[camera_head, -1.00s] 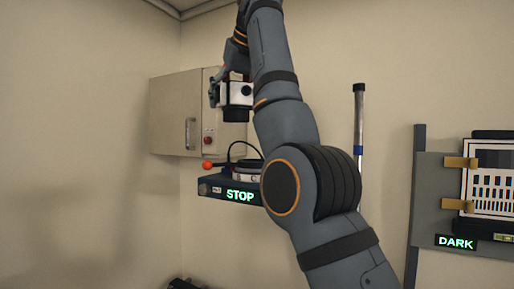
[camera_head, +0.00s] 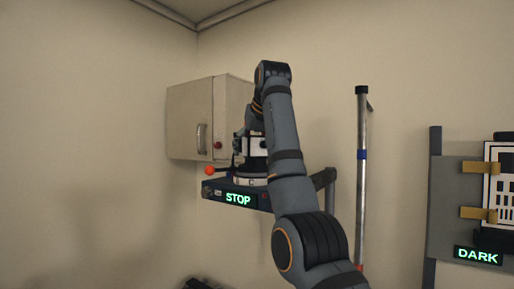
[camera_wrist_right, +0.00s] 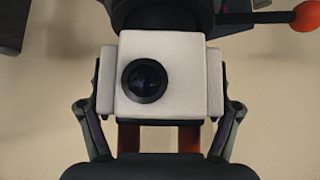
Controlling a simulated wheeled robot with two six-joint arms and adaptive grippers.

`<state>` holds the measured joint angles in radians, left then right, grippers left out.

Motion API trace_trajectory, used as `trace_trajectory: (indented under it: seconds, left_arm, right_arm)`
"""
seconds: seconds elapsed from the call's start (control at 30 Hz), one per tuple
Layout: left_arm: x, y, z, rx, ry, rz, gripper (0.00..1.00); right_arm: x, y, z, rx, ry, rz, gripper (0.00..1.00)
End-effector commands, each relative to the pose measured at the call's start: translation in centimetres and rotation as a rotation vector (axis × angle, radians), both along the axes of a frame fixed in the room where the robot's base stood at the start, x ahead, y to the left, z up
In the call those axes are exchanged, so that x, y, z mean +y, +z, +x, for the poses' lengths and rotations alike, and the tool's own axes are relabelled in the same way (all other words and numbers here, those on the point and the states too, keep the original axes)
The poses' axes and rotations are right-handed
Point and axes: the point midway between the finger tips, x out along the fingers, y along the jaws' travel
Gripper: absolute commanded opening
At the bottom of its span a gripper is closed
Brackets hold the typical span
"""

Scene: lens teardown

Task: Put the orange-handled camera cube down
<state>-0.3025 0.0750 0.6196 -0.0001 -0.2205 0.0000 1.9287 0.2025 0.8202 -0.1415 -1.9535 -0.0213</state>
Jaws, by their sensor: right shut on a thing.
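The camera cube (camera_head: 257,146) is a pale box with dark parts. It is at the blue-black stage with the STOP sign (camera_head: 238,198), just above or on its round top; I cannot tell if they touch. My right arm hides part of the cube. In the right wrist view its white face with a dark round lens (camera_wrist_right: 147,81) fills the middle. My right gripper (camera_wrist_right: 160,84) is shut on the cube, with a finger on each side. Orange parts (camera_wrist_right: 129,137) show below the cube there. My left gripper is not in view.
A red-orange ball knob (camera_head: 210,171) sticks out left of the stage. A beige wall cabinet (camera_head: 190,118) is behind. A metal pole (camera_head: 361,200) stands to the right. A grey board with a DARK sign (camera_head: 478,255) and a test chart is at far right.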

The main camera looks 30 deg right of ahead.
Motion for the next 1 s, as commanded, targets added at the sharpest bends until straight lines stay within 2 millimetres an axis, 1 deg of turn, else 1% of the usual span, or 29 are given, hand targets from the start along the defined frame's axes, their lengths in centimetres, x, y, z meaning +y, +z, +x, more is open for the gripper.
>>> trace_trajectory:
  seconds: [0.07,0.13,0.17,0.3,0.4,0.47,0.7,0.77,0.83,1.0]
  left_arm:
    - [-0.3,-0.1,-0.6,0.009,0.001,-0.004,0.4]
    - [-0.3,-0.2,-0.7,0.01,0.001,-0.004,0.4]
    - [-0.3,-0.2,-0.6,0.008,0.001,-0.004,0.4]
    - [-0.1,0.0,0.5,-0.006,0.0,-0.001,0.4]
    - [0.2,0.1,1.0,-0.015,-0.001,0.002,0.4]
    - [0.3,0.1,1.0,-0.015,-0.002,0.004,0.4]
    - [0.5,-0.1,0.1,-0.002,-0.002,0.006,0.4]
    - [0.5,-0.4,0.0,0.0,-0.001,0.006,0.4]
    - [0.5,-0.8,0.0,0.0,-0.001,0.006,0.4]
    - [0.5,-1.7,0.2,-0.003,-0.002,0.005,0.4]
  right_arm:
    - [0.0,0.1,-0.3,0.003,-0.002,0.002,0.18]
    - [0.0,0.1,-0.3,0.001,-0.002,0.001,0.18]
    - [0.0,0.0,-0.3,0.004,-0.001,0.001,0.82]
    - [0.0,0.2,-0.3,0.001,-0.001,0.002,1.0]
    - [0.0,0.2,-0.3,-0.001,-0.001,0.001,1.0]
    - [0.1,0.3,-0.3,-0.001,-0.001,0.001,1.0]
    - [0.1,0.6,-0.6,-0.004,-0.001,0.001,1.0]
    - [0.3,1.1,-1.1,-0.006,-0.001,0.0,1.0]
    - [0.6,1.9,-2.0,-0.006,-0.001,0.0,1.0]
    - [1.5,4.9,-4.9,-0.007,0.001,0.0,1.0]
